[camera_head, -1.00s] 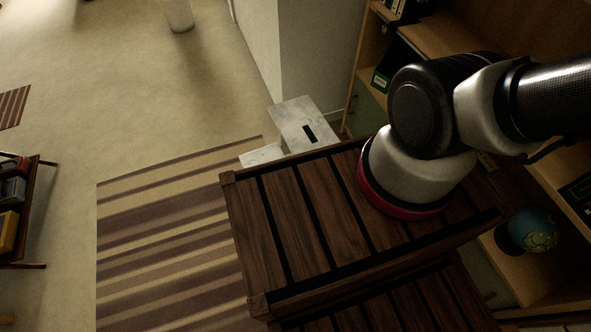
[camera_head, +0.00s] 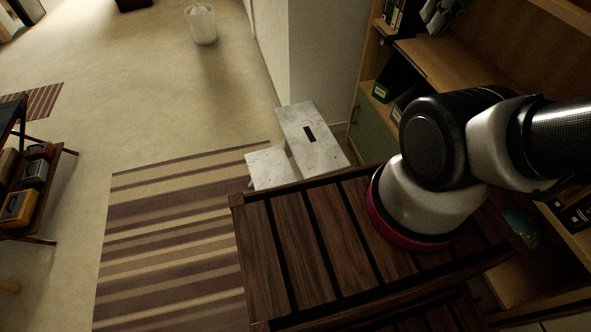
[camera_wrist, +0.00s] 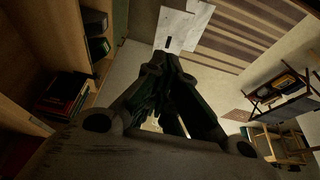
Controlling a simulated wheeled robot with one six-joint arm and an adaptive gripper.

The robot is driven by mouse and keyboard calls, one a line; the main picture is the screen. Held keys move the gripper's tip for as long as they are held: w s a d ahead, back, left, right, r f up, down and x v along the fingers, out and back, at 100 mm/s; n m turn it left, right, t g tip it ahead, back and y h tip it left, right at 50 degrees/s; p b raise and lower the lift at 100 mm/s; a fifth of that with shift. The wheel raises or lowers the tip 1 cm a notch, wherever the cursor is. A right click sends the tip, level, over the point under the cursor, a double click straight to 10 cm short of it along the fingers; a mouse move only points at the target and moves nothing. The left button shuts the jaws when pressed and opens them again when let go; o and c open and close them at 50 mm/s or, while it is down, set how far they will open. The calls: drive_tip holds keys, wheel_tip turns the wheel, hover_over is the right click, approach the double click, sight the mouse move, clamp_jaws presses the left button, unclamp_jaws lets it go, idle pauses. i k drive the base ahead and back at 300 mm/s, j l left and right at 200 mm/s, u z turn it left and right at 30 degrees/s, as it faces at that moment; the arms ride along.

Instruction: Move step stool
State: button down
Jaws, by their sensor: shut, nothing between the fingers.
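The step stool (camera_head: 312,140) is white with a marbled look, a dark slot in its upper step and a lower step on its left. It stands upright on the floor by the wall corner, just beyond my dark wooden slatted base. Part of it is hidden behind the base edge. In the wrist view the step stool (camera_wrist: 183,27) shows at the top. My gripper (camera_wrist: 163,68) is shut and empty in the wrist view, its fingertips appearing just below the stool in the picture. Whether they touch it cannot be told, but they look apart. The head view does not show my gripper.
A striped rug (camera_head: 175,240) lies left of the stool. A wooden bookshelf (camera_head: 445,65) stands close on the right. A white bin (camera_head: 202,26) stands at the back by the wall. A rack with boxes (camera_head: 30,190) is at the far left. Open floor lies between.

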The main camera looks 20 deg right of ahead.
sight(308, 139)
drive_tip(key=i+j, duration=0.2)
drive_tip(key=j, duration=0.2)
drive_tip(key=i+j, duration=0.25)
drive_tip(key=j, duration=0.15)
drive_tip(key=i+j, duration=0.2)
drive_tip(key=j, duration=0.15)
